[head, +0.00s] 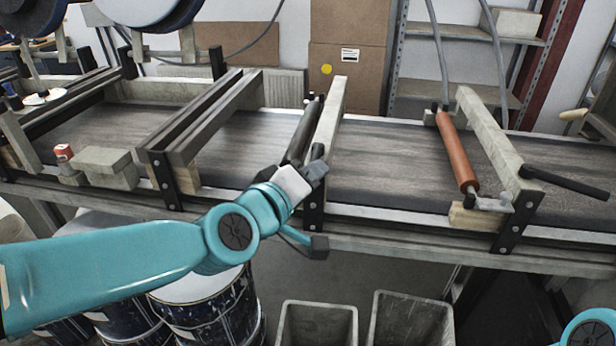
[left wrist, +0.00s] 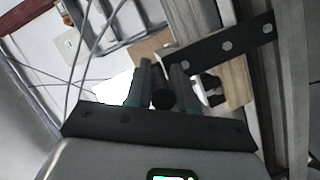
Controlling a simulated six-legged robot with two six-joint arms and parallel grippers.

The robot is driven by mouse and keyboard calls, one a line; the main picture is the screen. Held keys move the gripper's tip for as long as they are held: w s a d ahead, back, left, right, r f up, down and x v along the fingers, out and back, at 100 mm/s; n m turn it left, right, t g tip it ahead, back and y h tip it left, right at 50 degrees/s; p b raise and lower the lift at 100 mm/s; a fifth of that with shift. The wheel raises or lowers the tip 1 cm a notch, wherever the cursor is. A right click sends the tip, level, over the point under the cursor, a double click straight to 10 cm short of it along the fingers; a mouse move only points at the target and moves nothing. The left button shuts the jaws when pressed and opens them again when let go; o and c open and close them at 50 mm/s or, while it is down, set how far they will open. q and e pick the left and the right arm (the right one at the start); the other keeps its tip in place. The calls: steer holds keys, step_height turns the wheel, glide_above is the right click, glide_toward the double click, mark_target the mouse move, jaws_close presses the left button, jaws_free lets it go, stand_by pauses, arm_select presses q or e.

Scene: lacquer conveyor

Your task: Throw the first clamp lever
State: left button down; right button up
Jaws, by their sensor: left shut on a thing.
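My left gripper (head: 316,168) is at the near end of the middle frame (head: 330,120) over the conveyor. In the left wrist view its two fingers (left wrist: 162,84) are shut on a dark round bar, which I take to be the clamp lever (left wrist: 163,99), seen end-on. In the head view the gripper hides most of that lever. A dark roller (head: 302,132) lies just left of the middle frame's beam. Another dark lever (head: 567,182) sticks out to the right from the right-hand frame (head: 500,150). My right gripper is not in view.
The dark conveyor belt (head: 385,160) runs left to right behind the near rail (head: 400,232). An orange roller (head: 457,153) sits by the right-hand frame. Drums (head: 215,315) and two grey bins (head: 318,325) stand below. Cardboard boxes (head: 345,75) and shelving are behind.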

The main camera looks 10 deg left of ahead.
arm_select(q)
steer(key=shift+a+r, duration=0.1)
steer(key=shift+r, duration=0.05)
stand_by(0.3)
steer(key=c, duration=1.1)
jaws_free()
steer(key=shift+o, duration=0.2)
steer(key=p+v, duration=0.4)
steer(key=v, duration=1.2)
